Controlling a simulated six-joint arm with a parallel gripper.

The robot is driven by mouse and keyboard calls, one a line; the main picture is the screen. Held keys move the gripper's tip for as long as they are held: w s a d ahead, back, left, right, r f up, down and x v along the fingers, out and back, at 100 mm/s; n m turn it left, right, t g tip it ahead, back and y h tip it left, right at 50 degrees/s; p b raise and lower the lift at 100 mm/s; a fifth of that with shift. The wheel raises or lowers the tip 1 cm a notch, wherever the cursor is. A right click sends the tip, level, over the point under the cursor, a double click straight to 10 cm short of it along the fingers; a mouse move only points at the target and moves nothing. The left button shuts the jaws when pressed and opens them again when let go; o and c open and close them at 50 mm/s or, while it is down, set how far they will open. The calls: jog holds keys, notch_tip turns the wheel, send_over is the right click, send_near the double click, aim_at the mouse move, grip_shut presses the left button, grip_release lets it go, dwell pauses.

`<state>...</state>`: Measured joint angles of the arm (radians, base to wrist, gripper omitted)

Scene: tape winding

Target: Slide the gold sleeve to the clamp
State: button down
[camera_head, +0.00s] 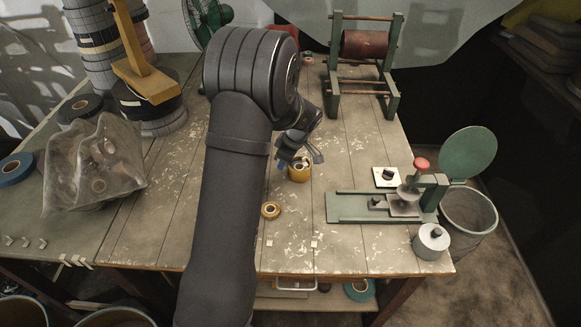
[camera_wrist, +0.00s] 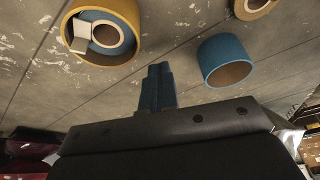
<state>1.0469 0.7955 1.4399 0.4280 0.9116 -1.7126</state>
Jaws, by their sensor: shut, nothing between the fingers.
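The gold sleeve (camera_head: 299,176) stands on the worktable just below my gripper in the head view. In the wrist view the gold sleeve (camera_wrist: 122,9) is at the upper left, with a blue inside and a pale ring and small white piece within it. My gripper (camera_wrist: 158,68) is shut and empty, its fingers together between the gold sleeve and a blue ring (camera_wrist: 226,61), apart from both. In the head view my gripper (camera_head: 297,157) is partly hidden by my wrist. The clamp, on a green base (camera_head: 350,207) with a red knob (camera_head: 421,164), stands at the right.
A small tape roll (camera_head: 270,210) lies in front of the gold sleeve. A white square plate (camera_head: 387,177) and a metal cylinder (camera_head: 431,240) are by the clamp. A green roller stand (camera_head: 391,92) stands behind. A clear bag (camera_head: 92,172) lies at left.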

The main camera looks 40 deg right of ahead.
aim_at(299, 165)
jog(key=v, duration=0.8)
jog(key=w+d+f+m+g+h, duration=0.1)
jog(key=w+d+m+g, duration=0.2)
jog(key=w+d+m, duration=0.55)
jog(key=shift+n, duration=0.55)
jog(key=f, duration=0.3)
jog(key=a+f, duration=0.1)
jog(key=f, duration=0.2)
jog(key=w+a+f, duration=0.1)
jog(key=f, duration=0.3)
jog(key=shift+a, duration=0.2)
jog(key=shift+s+a+f, duration=0.1)
jog(key=shift+s+a, duration=0.1)
jog(key=shift+s, duration=0.8)
jog(key=shift+s+a, duration=0.25)
jog(key=shift+s, duration=0.7)
jog(key=shift+s, duration=0.1)
jog(key=s, duration=0.2)
jog(key=s+a, duration=0.1)
jog(key=s, duration=0.2)
jog(key=shift+s+a, duration=0.1)
jog(key=shift+a, duration=0.05)
